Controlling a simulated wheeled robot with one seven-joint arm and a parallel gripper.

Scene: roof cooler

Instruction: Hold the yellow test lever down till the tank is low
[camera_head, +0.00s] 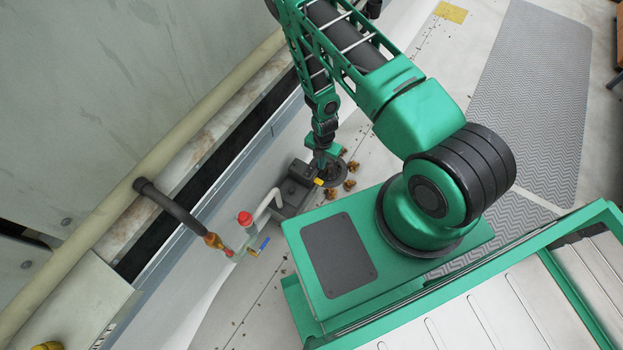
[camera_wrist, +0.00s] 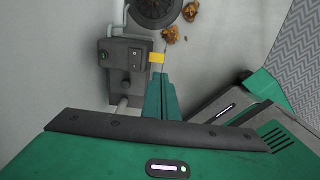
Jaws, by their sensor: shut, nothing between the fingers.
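The yellow test lever (camera_wrist: 157,58) is a small flat tab on the right side of a dark grey box (camera_wrist: 121,69) with a knob and a green light. The lever also shows in the head view (camera_head: 318,183), partly covered by my arm. My gripper (camera_wrist: 162,73) is shut and empty, its green fingers reaching toward the box with their tips right at the lever's lower edge. I cannot tell whether they touch it or how far the lever is pressed. The gripper is small and mostly hidden in the head view (camera_head: 321,163). No tank level can be read.
A round dark grate (camera_wrist: 153,9) lies just beyond the box, with brown leaves (camera_wrist: 170,34) beside it. A pipe with a red cap (camera_head: 244,218) and a blue-handled valve (camera_head: 263,244) stands left of my base. Patterned walkway mat (camera_head: 535,100) lies to the right.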

